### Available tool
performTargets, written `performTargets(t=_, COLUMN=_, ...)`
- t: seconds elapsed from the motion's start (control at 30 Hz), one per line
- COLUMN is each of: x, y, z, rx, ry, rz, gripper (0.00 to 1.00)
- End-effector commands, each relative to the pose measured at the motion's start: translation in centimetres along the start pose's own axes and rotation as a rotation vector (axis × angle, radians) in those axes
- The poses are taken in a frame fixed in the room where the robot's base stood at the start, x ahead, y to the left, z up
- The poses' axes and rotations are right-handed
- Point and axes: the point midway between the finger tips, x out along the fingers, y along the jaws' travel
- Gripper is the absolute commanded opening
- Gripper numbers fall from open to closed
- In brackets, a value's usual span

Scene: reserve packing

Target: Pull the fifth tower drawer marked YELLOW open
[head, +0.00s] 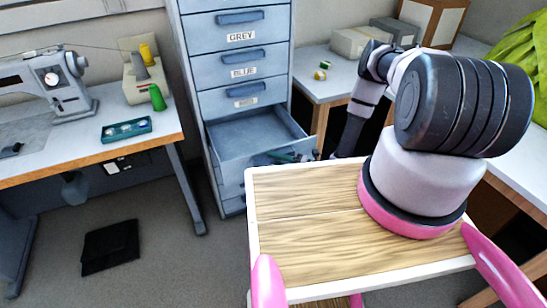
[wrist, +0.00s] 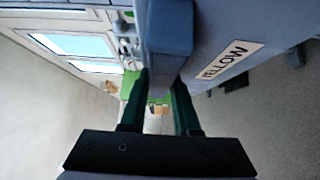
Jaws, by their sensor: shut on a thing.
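The drawer tower (head: 185,100) stands in the middle of the head view. A drawer below the three closed upper ones is pulled out (head: 245,135), and its visible inside looks empty. Its front label is not readable in the head view. In the wrist view a drawer front (wrist: 255,25) bears the label YELLOW (wrist: 228,62). My gripper (wrist: 160,85) is shut on the blue handle (wrist: 168,35) of that front, one dark green finger on each side. In the head view my gripper (head: 286,156) is at the open drawer's front edge, partly hidden by the drawer front and my arm.
Closed drawers marked GREY (head: 240,37) and BLUE (head: 243,72) are above. A table (head: 60,165) with a sewing machine (head: 60,83) is at left. A black flat item (head: 110,247) lies on the floor. Another table (head: 325,88) is behind my arm.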

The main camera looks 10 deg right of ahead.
Motion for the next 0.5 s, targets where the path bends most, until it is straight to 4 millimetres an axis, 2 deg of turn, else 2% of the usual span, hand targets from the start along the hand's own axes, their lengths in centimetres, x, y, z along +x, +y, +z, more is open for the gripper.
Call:
performTargets(t=0.03, x=-0.34, y=-0.58, z=-0.2, rx=0.0, ry=0.001, rz=-0.014, gripper=0.0)
performTargets(t=0.17, x=-0.32, y=-0.59, z=-0.17, rx=0.0, ry=0.001, rz=-0.014, gripper=0.0)
performTargets(t=0.2, x=-0.32, y=-0.59, z=-0.17, rx=0.0, ry=0.001, rz=-0.014, gripper=0.38)
performTargets(t=0.23, x=-0.3, y=-0.57, z=-0.18, rx=0.0, ry=0.001, rz=-0.014, gripper=0.49)
performTargets(t=0.27, x=-0.28, y=-0.55, z=-0.17, rx=0.0, ry=0.001, rz=-0.013, gripper=0.56)
performTargets(t=0.5, x=-0.14, y=-0.28, z=-0.04, rx=-0.001, ry=0.0, rz=-0.007, gripper=0.56)
